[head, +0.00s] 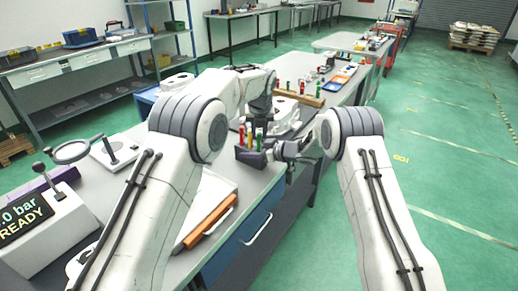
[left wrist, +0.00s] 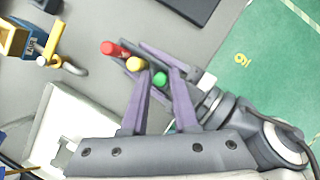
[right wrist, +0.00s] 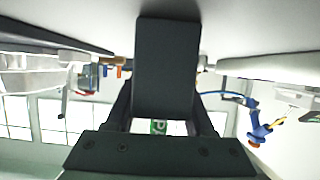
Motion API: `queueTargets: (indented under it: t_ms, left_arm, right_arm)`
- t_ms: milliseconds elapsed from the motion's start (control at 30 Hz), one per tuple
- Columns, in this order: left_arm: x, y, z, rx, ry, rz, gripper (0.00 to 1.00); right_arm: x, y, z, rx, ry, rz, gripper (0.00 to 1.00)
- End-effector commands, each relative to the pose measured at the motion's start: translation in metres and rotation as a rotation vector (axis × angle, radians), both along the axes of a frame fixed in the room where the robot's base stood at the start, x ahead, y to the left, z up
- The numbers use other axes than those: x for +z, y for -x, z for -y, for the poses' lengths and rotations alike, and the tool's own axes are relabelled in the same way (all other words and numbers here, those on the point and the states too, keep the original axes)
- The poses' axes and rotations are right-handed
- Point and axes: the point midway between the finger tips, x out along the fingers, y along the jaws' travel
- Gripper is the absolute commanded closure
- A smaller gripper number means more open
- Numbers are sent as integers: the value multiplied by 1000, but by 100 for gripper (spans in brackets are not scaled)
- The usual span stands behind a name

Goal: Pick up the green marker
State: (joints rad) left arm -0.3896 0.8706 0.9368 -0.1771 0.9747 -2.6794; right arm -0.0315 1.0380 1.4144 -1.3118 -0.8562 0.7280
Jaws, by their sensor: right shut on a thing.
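A dark marker holder (head: 248,158) carries a red marker (head: 241,134), a yellow marker (head: 249,137) and the green marker (head: 259,139), all upright. My right gripper (head: 274,154) is shut on the holder from the right. In the right wrist view the dark holder (right wrist: 167,65) stands between the fingers and blocks much of the view. My left gripper (left wrist: 157,88) is above the holder, pointing down, with its purple fingers apart. In the left wrist view the green marker (left wrist: 160,79) shows between those fingers, near the right one; contact cannot be told.
Further back are a wooden rack (head: 300,97) of bottles and coloured trays (head: 343,76). The green floor to the right is open.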

Motion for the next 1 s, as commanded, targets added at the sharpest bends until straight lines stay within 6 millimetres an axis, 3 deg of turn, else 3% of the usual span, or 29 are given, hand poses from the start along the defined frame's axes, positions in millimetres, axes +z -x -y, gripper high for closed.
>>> queueTargets:
  t_ms: [133,200,1000]
  left_arm:
    - [0,0,0,0,0,0,76]
    - [0,0,0,0,0,0,100]
    - [1,0,0,1,0,0,100]
  right_arm:
    - [1,0,0,0,-1,1,100]
    - [1,0,0,0,-1,1,100]
    - [1,0,0,0,-1,1,100]
